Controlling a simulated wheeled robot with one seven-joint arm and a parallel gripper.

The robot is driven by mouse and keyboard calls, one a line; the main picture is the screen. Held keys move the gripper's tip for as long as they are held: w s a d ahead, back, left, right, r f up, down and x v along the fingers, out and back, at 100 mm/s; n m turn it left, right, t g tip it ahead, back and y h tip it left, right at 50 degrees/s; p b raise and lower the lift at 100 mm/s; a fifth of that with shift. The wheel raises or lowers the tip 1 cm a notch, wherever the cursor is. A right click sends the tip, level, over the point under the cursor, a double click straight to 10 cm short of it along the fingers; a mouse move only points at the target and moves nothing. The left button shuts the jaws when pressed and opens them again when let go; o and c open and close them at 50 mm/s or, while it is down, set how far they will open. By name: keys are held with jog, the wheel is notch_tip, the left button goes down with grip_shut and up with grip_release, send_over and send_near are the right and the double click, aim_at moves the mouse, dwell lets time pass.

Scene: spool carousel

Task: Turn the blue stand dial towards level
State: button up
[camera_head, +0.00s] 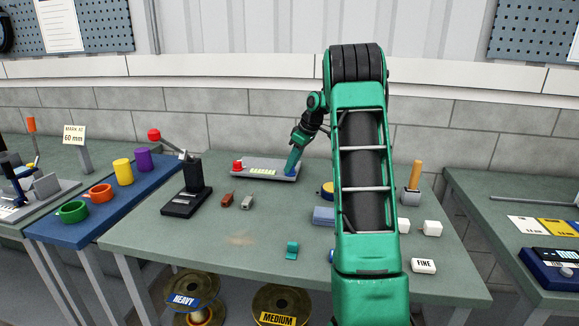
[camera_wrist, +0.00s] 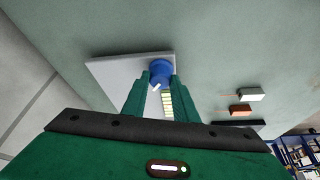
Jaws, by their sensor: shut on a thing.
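The blue dial (camera_wrist: 160,68) sits at one end of a flat grey stand (camera_wrist: 108,72), with a small white mark on its near side. The stand (camera_head: 262,178) lies at the back of the green table in the head view, with a pale yellow-green strip (camera_head: 262,171) in its middle and a red knob (camera_head: 238,166) at its left end. My gripper (camera_wrist: 161,84) has its two green fingers on either side of the dial and is shut on it. In the head view my gripper (camera_head: 292,164) is at the stand's right end and largely covers the dial.
A black device (camera_head: 186,200) with a red-ended lever stands left of the stand. Brown and grey small blocks (camera_head: 228,200) lie in front. White blocks (camera_head: 431,228), a FINE block (camera_head: 423,266) and an orange-handled tool (camera_head: 415,174) are right of my arm. The table's front middle is mostly clear.

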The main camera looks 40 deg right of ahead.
jog(key=shift+r, duration=0.1)
jog(key=o, duration=1)
jog(key=v, duration=1)
jog(key=shift+s+r, duration=0.1)
jog(key=shift+r, duration=0.15)
